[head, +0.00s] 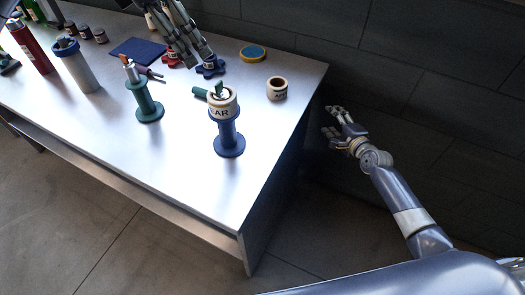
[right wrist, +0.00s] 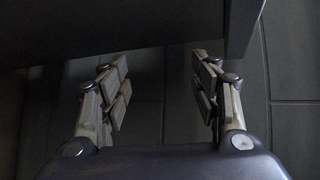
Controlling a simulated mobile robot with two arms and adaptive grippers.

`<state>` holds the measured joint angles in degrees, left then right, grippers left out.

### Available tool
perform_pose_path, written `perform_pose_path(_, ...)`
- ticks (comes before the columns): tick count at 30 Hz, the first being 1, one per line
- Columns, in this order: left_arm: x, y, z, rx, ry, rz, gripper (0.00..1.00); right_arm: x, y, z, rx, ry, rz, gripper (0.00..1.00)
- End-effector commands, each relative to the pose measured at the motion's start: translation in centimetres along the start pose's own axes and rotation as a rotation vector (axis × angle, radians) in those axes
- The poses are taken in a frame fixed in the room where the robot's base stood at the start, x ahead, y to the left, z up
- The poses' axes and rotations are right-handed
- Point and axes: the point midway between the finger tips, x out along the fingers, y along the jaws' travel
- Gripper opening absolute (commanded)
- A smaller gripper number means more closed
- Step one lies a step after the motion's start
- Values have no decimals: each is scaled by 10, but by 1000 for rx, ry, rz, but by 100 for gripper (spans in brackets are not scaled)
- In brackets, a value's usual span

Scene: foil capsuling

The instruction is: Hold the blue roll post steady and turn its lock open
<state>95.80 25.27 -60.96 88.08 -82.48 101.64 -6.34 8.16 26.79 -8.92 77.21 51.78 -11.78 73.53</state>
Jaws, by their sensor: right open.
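The blue roll post (head: 228,138) stands upright on a round blue base near the table's right end. A cream roll (head: 223,104) with dark lettering, only partly readable, sits around its top. A small grey-green piece (head: 219,89) sticks up at the top; I cannot tell how the lock is set. My left gripper (head: 199,60) is above the back of the table, beyond the post and apart from it; its finger gap is unclear. My right gripper (head: 341,124) is open and empty, off the table's right end. Its spread fingers show in the right wrist view (right wrist: 162,90).
A green post (head: 148,108) stands left of the blue one. A grey canister (head: 80,72) and a red bottle (head: 32,48) stand farther left. The table's (head: 190,188) front right is clear.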

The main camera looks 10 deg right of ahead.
Motion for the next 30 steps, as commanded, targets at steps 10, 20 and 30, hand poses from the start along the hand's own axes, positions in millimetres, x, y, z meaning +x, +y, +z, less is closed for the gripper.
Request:
perform_pose_path(10,0,0,0,0,0,0,33,-24,-203,41,478,-226,-266,57)
perform_pose_path(20,0,0,0,0,0,0,33,-85,-243,144,900,-546,-191,57)
perform_pose_path(30,0,0,0,0,0,0,33,-149,-107,252,1122,-618,93,57)
